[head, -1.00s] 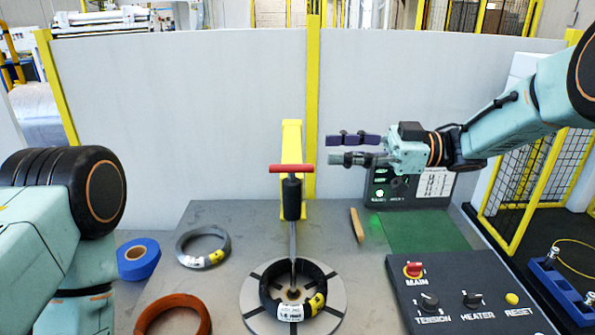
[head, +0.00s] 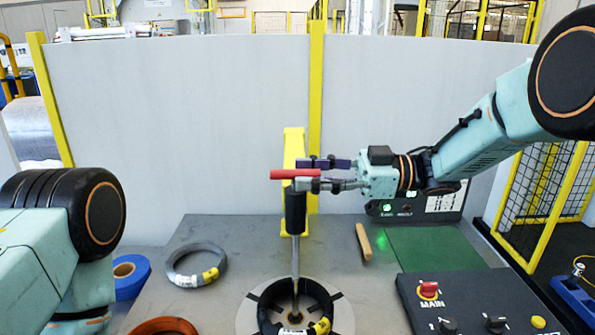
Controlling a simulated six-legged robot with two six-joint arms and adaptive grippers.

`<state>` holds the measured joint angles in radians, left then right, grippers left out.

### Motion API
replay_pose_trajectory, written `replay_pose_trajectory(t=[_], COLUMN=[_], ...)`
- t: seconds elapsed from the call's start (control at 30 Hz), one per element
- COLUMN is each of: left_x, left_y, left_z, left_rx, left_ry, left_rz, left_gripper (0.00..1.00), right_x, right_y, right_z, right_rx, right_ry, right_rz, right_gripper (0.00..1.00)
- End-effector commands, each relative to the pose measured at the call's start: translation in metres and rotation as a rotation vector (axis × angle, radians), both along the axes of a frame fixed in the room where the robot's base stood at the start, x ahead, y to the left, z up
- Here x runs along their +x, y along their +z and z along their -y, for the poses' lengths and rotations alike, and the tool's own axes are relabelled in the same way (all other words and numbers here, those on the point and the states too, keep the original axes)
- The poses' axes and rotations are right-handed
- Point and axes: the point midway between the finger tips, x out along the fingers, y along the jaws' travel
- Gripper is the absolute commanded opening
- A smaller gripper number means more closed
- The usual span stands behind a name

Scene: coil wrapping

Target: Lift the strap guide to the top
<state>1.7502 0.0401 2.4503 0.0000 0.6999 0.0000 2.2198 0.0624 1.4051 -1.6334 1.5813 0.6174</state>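The strap guide (head: 295,212) stands upright at the table's middle. It has a red crossbar handle (head: 288,174), a black sleeve and a thin metal rod that goes down into the black coil (head: 321,301) on the round slotted plate (head: 344,312). My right gripper (head: 303,174) comes in from the right at handle height. Its fingers are apart, one above and one below the right end of the red handle. Whether they touch it, I cannot tell. My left arm shows at the left edge; its gripper is not in view.
A grey coil (head: 183,257), a blue roll (head: 133,276) and an orange coil (head: 165,326) lie to the left. A wooden piece (head: 363,242), a green mat (head: 425,249) and a control panel (head: 470,302) are to the right. A yellow post (head: 293,143) stands behind the guide.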

Motion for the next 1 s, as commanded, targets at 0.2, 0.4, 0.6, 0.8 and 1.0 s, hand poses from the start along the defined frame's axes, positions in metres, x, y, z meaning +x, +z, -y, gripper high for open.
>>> replay_pose_trajectory(t=[0.2, 0.4, 0.6, 0.8, 1.0], left_x=[0.000, 0.000, 0.000, 0.000, 0.000], left_y=[0.003, 0.003, 0.003, 0.003, 0.003], left_z=[0.000, 0.000, 0.000, 0.000, 0.000], left_rx=[0.000, 0.000, 0.000, 0.000, 0.000], left_ry=[0.000, 0.000, 0.000, 0.000, 0.000], left_rz=[0.000, 0.000, 0.000, 0.000, 0.000], left_gripper=[0.40, 0.40, 0.40, 0.40, 0.40], right_x=[0.002, 0.003, 0.004, 0.004, 0.004], right_y=[0.000, 0.000, 0.000, 0.000, 0.000], right_z=[-0.022, -0.026, -0.025, -0.025, -0.025], right_rx=[0.000, 0.000, 0.000, 0.000, 0.000], right_ry=[0.000, -0.001, -0.001, -0.001, -0.002], right_rz=[-0.001, 0.000, 0.000, -0.001, -0.001], right_gripper=[0.39, 0.39, 0.33, 0.16, 0.00])
